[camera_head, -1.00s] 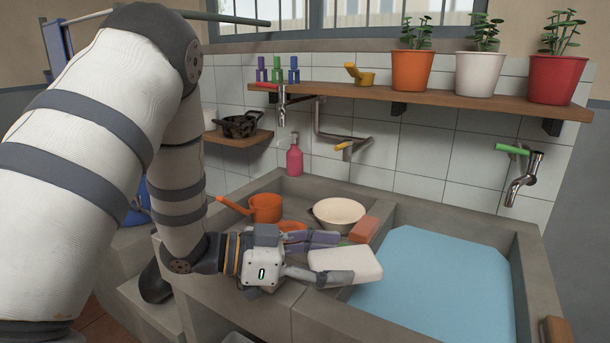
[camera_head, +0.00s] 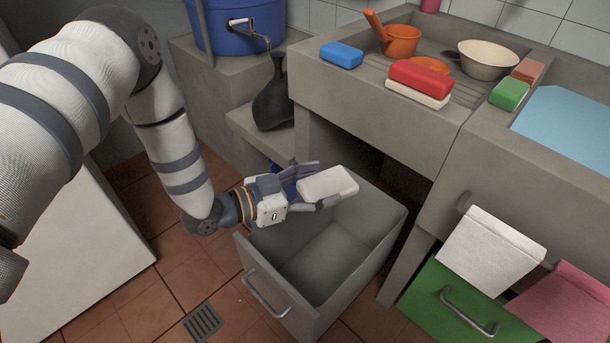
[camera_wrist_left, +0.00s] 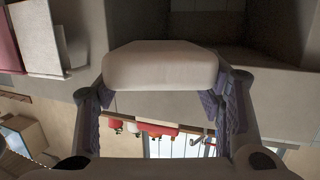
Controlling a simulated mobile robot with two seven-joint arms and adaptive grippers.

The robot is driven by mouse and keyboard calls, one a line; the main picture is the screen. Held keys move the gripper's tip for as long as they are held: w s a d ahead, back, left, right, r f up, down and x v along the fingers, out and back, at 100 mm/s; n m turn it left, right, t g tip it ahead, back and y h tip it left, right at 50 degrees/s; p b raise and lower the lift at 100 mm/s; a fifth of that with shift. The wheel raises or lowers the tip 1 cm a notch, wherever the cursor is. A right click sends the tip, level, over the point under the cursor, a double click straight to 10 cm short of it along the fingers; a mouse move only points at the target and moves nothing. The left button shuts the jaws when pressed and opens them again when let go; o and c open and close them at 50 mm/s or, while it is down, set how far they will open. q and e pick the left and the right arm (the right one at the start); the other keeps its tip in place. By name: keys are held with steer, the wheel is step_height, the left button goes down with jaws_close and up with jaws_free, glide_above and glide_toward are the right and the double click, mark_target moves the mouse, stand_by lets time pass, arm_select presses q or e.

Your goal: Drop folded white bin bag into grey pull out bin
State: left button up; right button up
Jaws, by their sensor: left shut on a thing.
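The folded white bin bag (camera_head: 332,182) is a pale, flat, rounded block. My left gripper (camera_head: 316,188) is shut on it, with one finger on each side, and holds it in the air. The grey pull out bin (camera_head: 282,278) stands pulled out below the counter, open at the top, and its visible inside looks empty. The bag appears above the bin's opening, towards its back part; the exact height is unclear. In the left wrist view the bag (camera_wrist_left: 160,66) spans between the two purple-padded fingers. My right gripper is not in view.
A green drawer front (camera_head: 450,308) with a handle is right of the bin, near a hanging white cloth (camera_head: 490,252) and pink cloth (camera_head: 568,305). Blue (camera_head: 341,55), red (camera_head: 420,77) and green (camera_head: 510,93) blocks lie on the counter above. A dark vase (camera_head: 273,97) stands behind on a ledge.

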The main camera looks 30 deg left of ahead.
arm_select(q)
steer(key=w+f+n+t+y+b, duration=0.1)
steer(key=w+f+y+b, duration=0.1)
steer(key=f, duration=0.5)
steer(key=w+a+f+n+t+y+b, duration=0.1)
steer(key=w+f+n+y+b, duration=0.1)
steer(key=w+f+b, duration=0.3)
step_height(320, 180, down, 2)
steer(key=shift+w+f+b, duration=0.1)
steer(key=shift+w+b, duration=0.15)
steer(key=shift+b, duration=0.65)
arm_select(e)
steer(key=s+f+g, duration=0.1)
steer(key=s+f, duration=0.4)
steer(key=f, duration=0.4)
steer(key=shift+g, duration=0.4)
arm_select(q)
steer(key=o, duration=1)
steer(key=shift+a, duration=0.1)
steer(key=shift+s, duration=0.15)
steer(key=v, duration=1.1)
steer(key=shift+s+a, duration=0.15)
steer(key=shift+s, duration=0.2)
